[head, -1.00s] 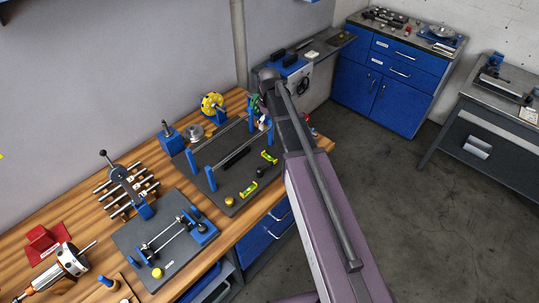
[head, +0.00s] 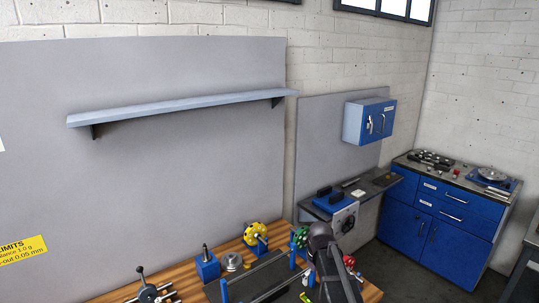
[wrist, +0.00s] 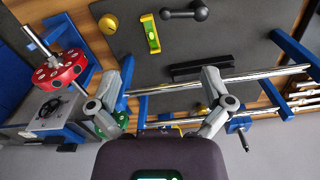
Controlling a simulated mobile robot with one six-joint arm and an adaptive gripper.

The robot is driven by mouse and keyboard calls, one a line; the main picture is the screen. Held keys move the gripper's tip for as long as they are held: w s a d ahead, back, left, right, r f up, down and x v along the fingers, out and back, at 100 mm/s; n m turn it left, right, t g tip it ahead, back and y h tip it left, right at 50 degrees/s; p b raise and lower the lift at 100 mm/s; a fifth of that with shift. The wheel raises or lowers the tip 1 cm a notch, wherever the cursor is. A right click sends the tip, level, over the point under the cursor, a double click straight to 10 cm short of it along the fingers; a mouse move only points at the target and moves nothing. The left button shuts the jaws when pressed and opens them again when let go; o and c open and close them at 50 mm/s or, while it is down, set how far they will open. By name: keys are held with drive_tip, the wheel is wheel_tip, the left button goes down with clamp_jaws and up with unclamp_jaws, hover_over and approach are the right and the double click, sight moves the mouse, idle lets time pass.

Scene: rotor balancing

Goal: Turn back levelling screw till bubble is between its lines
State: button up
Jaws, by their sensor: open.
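In the wrist view my gripper (wrist: 168,76) is open and empty, its two fingers wide apart. Ahead of it on a dark plate is a small yellow-framed level with a green vial (wrist: 152,33); the bubble is too small to read against its lines. A round yellow knob (wrist: 107,23), which looks like a levelling screw, stands left of the level. Both are beyond the fingertips, untouched. In the head view my dark wrist and arm hide the fingers.
A red disc (wrist: 60,70) sits left of my fingers. Shiny rods (wrist: 258,76) and a black bar (wrist: 200,70) lie near the right finger. A black double-ended knob (wrist: 185,13) is right of the level. The head view shows a wall shelf (head: 180,107) and blue cabinet (head: 440,215).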

drive_tip(key=s+f+m+b, duration=0.2)
drive_tip(key=s+f, duration=0.1)
drive_tip(key=s, duration=0.4)
drive_tip(key=s+d+f+m+b, duration=0.1)
drive_tip(key=s+f+m+b, duration=0.2)
drive_tip(key=s, duration=0.5)
